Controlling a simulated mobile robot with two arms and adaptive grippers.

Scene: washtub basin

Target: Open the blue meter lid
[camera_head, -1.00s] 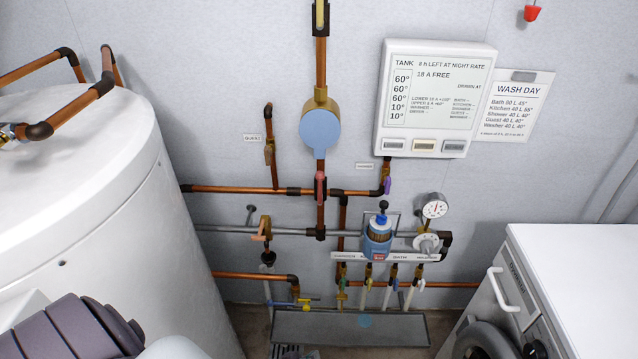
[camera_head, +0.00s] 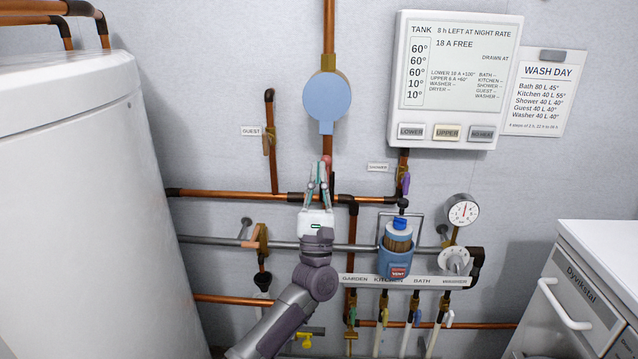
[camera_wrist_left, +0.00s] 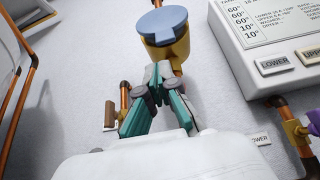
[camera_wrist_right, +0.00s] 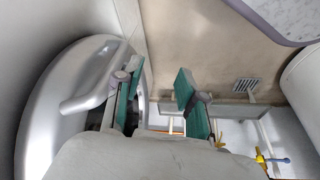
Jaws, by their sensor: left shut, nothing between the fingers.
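The blue meter lid (camera_head: 326,97) is a round disc with a small tab at its bottom, on the vertical copper pipe. It lies closed over the meter's face. The left wrist view shows the lid (camera_wrist_left: 163,22) on the brass meter body (camera_wrist_left: 172,50). My left gripper (camera_head: 323,166) points up, below the lid's tab and apart from it, in front of the pipe. Its fingertips (camera_wrist_left: 158,73) are together and empty. My right gripper (camera_wrist_right: 157,84) shows only in the right wrist view, with its fingers apart and nothing between them.
A tank display panel (camera_head: 455,80) hangs right of the lid. A blue filter (camera_head: 397,248), gauge (camera_head: 462,211) and several valves stand lower right. The guest valve (camera_head: 268,142) is to the left. The wall beside the lid is clear.

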